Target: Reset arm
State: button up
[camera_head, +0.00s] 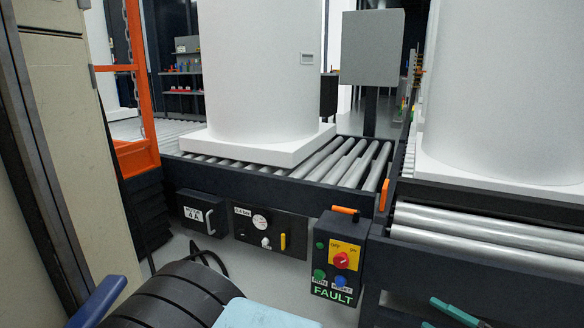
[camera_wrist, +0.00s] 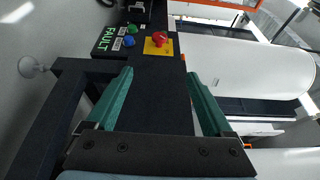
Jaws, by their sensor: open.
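My gripper (camera_head: 432,312) shows only in part at the lower right of the head view, its green fingers below the right-hand conveyor. In the wrist view my gripper (camera_wrist: 160,74) is open, with two green fingers wide apart and nothing between them. A dark control box (camera_head: 336,262) with a lit green FAULT label stands left of the gripper in the head view. It has a red knob (camera_head: 341,260) on a yellow plate, and green and blue buttons. In the wrist view the red knob (camera_wrist: 159,38) shows beyond the fingertips, apart from them.
A large white tank (camera_head: 260,70) stands on a square base on the roller conveyor (camera_head: 350,165). Another white tank (camera_head: 500,90) is on the right-hand conveyor (camera_head: 490,226). An orange frame (camera_head: 140,150) stands at left. A gauge panel (camera_head: 268,230) fronts the conveyor.

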jog(key=w+a+r+n+g+h, duration=0.1)
jog(key=w+a+g, duration=0.25)
jog(key=a, duration=0.35)
jog(key=w+a+r+n+g+h, duration=0.1)
jog(key=w+a+r+n+g, duration=0.15)
jog(key=a+g, duration=0.3)
jog(key=w+a+r+n+g, duration=0.1)
jog(key=w+a+g, duration=0.3)
jog(key=a, duration=0.3)
jog(key=s+a+r+n+t+h, duration=0.1)
jog(key=s+a+r+n+h, duration=0.15)
jog(key=a+r+h, duration=0.55)
jog(key=s+a+r+n+h, duration=0.1)
jog(key=s+a+r+h, duration=0.2)
jog(key=a+r, duration=0.55)
jog(key=a+r+p, duration=0.3)
jog(key=r+p, duration=3.1)
jog(key=p, duration=0.2)
jog(key=shift+r+p, duration=0.3)
jog(key=shift+p, duration=0.05)
